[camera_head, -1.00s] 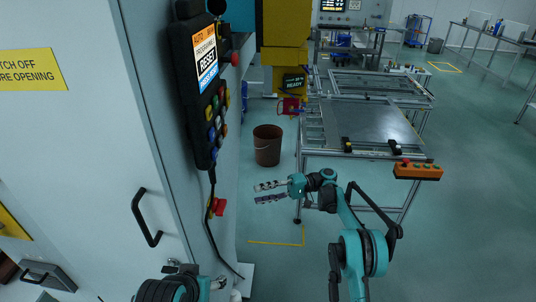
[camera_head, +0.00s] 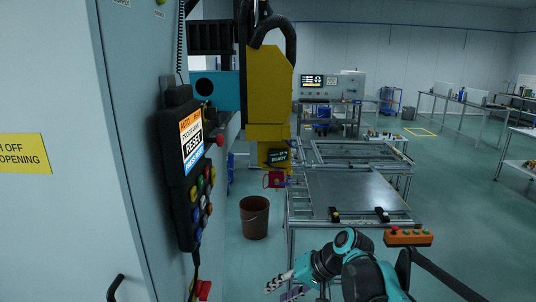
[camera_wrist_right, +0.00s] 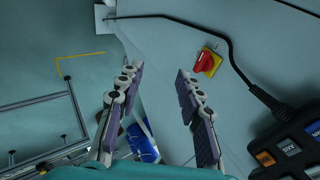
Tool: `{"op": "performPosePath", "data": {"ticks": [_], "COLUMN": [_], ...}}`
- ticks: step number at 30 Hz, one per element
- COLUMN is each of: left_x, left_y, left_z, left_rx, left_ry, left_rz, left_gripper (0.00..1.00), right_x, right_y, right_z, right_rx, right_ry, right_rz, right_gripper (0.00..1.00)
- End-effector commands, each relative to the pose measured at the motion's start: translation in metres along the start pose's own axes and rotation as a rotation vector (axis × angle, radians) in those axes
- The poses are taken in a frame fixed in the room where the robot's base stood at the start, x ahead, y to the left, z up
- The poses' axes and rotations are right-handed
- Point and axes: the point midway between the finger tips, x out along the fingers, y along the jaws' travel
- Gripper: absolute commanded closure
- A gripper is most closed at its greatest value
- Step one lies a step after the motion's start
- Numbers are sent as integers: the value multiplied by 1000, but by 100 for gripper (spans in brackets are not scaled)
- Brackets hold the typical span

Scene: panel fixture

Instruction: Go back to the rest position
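My right gripper (camera_head: 288,287) is at the bottom middle of the head view, low in front of the panel fixture. Its arm comes in from the lower right. In the right wrist view the two fingers (camera_wrist_right: 158,108) stand well apart with nothing between them, so it is open and empty. The control pendant (camera_head: 187,165) hangs on the grey cabinet (camera_head: 70,90) to the left of the gripper. Part of the pendant (camera_wrist_right: 290,150) also shows at the lower right of the wrist view. My left gripper is not in the head view now.
A red rotary switch (camera_wrist_right: 203,62) on a yellow plate sits on the cabinet wall. The panel fixture table (camera_head: 350,195) stands ahead, with an orange button box (camera_head: 408,237) at its right corner. A brown bucket (camera_head: 254,218) stands on the floor. Open floor lies to the right.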

Motion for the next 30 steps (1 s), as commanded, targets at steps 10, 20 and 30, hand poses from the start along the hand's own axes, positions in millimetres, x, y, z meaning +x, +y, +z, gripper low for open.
{"op": "performPosePath", "data": {"ticks": [10,20,30], "left_x": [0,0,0], "left_y": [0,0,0], "left_z": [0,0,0], "left_rx": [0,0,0], "left_ry": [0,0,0], "left_rz": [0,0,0], "left_gripper": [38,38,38], "right_x": [-52,-68,-69], "right_y": [94,157,162], "right_z": [108,161,164], "right_rx": [-134,-260,-272], "right_ry": [242,380,390], "right_rz": [371,582,600], "right_gripper": [64,64,64]}}
